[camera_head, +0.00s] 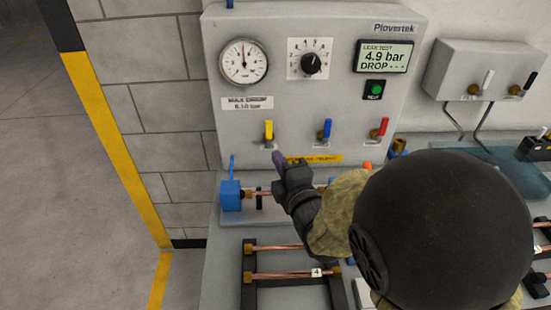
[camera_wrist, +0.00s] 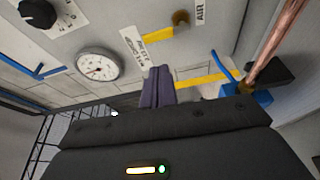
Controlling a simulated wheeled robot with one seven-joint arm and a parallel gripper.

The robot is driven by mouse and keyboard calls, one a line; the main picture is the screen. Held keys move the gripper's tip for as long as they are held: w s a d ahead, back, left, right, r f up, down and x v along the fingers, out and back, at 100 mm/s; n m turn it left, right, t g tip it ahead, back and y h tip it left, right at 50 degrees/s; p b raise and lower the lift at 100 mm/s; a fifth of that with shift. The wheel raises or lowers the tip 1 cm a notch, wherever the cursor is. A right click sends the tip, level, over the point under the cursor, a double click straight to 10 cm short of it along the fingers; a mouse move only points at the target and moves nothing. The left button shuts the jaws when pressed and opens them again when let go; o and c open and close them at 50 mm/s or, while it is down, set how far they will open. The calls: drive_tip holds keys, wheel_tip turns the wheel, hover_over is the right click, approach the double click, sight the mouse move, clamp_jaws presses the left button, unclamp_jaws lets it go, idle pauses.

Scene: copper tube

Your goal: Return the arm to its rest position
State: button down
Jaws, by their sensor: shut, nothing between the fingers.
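My gripper (camera_head: 279,160) is in front of the lower part of the grey test panel (camera_head: 230,120), just below the yellow lever (camera_head: 269,130). Its purple fingertips are together with nothing between them. In the wrist view the shut fingertips (camera_wrist: 157,88) point toward the panel, near the yellow lever (camera_wrist: 160,33) and the gauge (camera_wrist: 100,65). I cannot tell whether the fingertips touch the panel. My arm is stretched out over the bench and hides part of it.
A copper tube (camera_head: 263,193) runs from a blue clamp (camera_head: 231,196) behind my gripper. More tubes (camera_head: 290,275) lie on a black rack below. The panel has blue (camera_head: 326,129) and red (camera_head: 381,127) levers and a display reading 4.9 bar (camera_head: 384,56). Open floor (camera_head: 60,200) lies left.

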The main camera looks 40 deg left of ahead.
drive_tip(key=shift+s+a, duration=0.1)
idle(0.3)
drive_tip(key=w+d+m+h+p, duration=0.1)
drive_tip(key=w+d+m, duration=0.1)
drive_tip(key=d, duration=0.1)
drive_tip(key=w+d+m+h, duration=0.2)
drive_tip(key=w+d, duration=0.1)
drive_tip(key=w+d+m+t+h+p, duration=0.1)
drive_tip(key=w+d+m, duration=0.1)
drive_tip(key=d, duration=0.1)
drive_tip(key=shift+w+d+f+h+p, duration=0.2)
drive_tip(key=shift+w+f+h+p, duration=0.05)
drive_tip(key=shift+f+h+p, duration=0.15)
drive_tip(key=w+d+f+m+g+h+p, duration=0.1)
drive_tip(key=w+d+f+m+h+p, duration=0.15)
drive_tip(key=d+m+h, duration=0.75)
drive_tip(key=s+d+m+g+p, duration=0.2)
drive_tip(key=s+d+m, duration=0.4)
drive_tip(key=d, duration=0.6)
drive_tip(key=s+d+r+m+g+p, duration=0.1)
drive_tip(key=s+d+m+g+p, duration=0.2)
drive_tip(key=d, duration=1)
drive_tip(key=s+m+g, duration=0.2)
drive_tip(key=s+m, duration=0.1)
drive_tip(key=shift+r+m+p, duration=0.3)
drive_tip(key=shift+m, duration=0.1)
drive_tip(key=shift+d, duration=0.1)
